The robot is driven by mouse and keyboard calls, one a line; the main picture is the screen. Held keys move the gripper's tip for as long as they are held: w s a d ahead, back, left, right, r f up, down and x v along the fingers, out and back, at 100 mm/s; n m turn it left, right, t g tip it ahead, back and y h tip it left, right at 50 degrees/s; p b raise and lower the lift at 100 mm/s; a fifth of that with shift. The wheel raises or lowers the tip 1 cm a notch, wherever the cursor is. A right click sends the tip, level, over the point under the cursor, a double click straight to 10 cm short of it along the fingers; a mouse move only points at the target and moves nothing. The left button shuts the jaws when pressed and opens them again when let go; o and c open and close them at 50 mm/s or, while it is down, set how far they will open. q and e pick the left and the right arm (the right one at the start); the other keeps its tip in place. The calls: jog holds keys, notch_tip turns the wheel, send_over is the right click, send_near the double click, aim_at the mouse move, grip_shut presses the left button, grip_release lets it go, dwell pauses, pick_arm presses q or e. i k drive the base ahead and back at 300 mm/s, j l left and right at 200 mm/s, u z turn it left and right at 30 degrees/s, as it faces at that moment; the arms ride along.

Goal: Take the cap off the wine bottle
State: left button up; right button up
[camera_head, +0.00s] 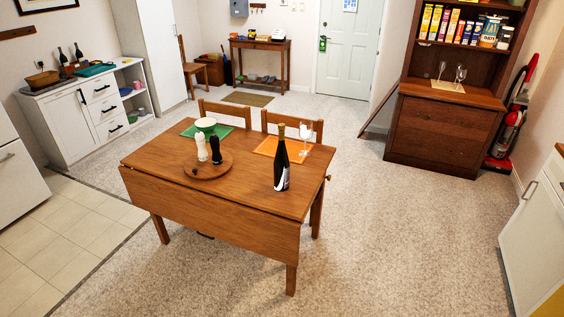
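A dark wine bottle (282,160) stands upright on the wooden drop-leaf table (245,190), near its right side. It has a light label low on its body. Its neck top looks dark brown, but the cap is too small to make out clearly. Two more dark bottles (79,53) stand on the white sideboard at the far left. Neither of my grippers shows in the head view, and nothing is seen touching the bottle.
Chairs (292,122) stand behind. A cereal hutch (440,130) is back right. Carpet (400,250) is clear at front right.

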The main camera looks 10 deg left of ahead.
aim_at(281, 162)
jog(key=i+j, duration=0.2)
jog(key=i+j+z, duration=0.1)
jog(key=j, duration=0.35)
jog(key=i+j+z, duration=0.1)
jog(key=i+j, duration=0.15)
